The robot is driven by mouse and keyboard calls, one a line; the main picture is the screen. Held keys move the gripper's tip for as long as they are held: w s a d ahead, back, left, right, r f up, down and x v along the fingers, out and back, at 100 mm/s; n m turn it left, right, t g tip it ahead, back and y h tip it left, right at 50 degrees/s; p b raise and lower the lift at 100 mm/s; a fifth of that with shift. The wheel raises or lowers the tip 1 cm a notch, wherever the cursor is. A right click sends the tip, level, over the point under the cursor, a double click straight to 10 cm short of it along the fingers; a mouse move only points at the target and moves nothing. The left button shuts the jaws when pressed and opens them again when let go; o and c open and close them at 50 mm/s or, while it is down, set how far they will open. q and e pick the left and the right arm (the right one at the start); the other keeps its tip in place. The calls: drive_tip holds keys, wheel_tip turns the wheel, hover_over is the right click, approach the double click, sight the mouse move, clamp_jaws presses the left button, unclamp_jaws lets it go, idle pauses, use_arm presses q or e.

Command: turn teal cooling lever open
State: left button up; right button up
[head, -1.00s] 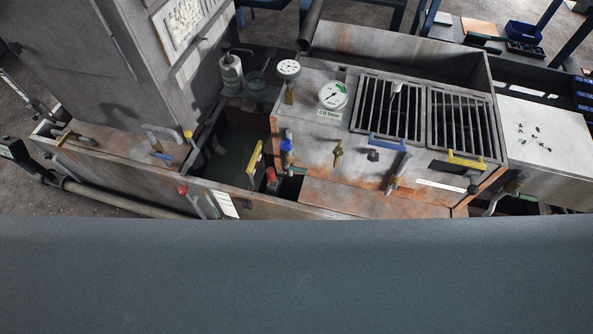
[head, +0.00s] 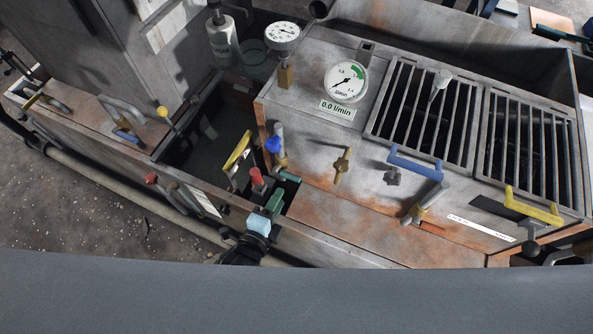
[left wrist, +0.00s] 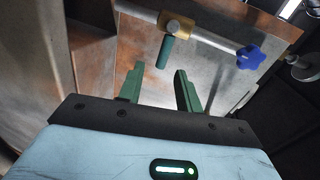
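The teal cooling lever (left wrist: 166,52) hangs from a brass valve (left wrist: 174,27) on a grey pipe in the left wrist view. In the head view the lever (head: 288,176) juts out at the front of the machine, below a blue knob. My left gripper (head: 268,212) has green fingers and is just in front of it, near the tank's front wall. In the left wrist view the left gripper (left wrist: 159,70) is open, with the lever's lower end ahead of the gap and nothing held. My right gripper is not in view.
A blue star knob (left wrist: 250,57) sits on the same pipe; it also shows in the head view (head: 273,145). A red-capped part (head: 257,180) and a yellow handle (head: 238,150) stand close left. The flow gauge (head: 346,82) has a "0.0 l/min" label.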

sight(291, 175)
use_arm(q)
drive_tip(key=shift+m, duration=0.4)
drive_tip(key=x, duration=0.2)
drive_tip(key=b+x, duration=0.1)
drive_tip(key=x, duration=0.5)
drive_tip(key=shift+w+d+r+b, duration=0.15)
drive_tip(key=shift+w+r+b, duration=0.1)
drive_tip(key=shift+b, duration=0.1)
drive_tip(key=shift+w+d, duration=0.1)
drive_tip(key=shift+w, duration=0.2)
drive_tip(key=shift+c, duration=0.4)
clamp_jaws()
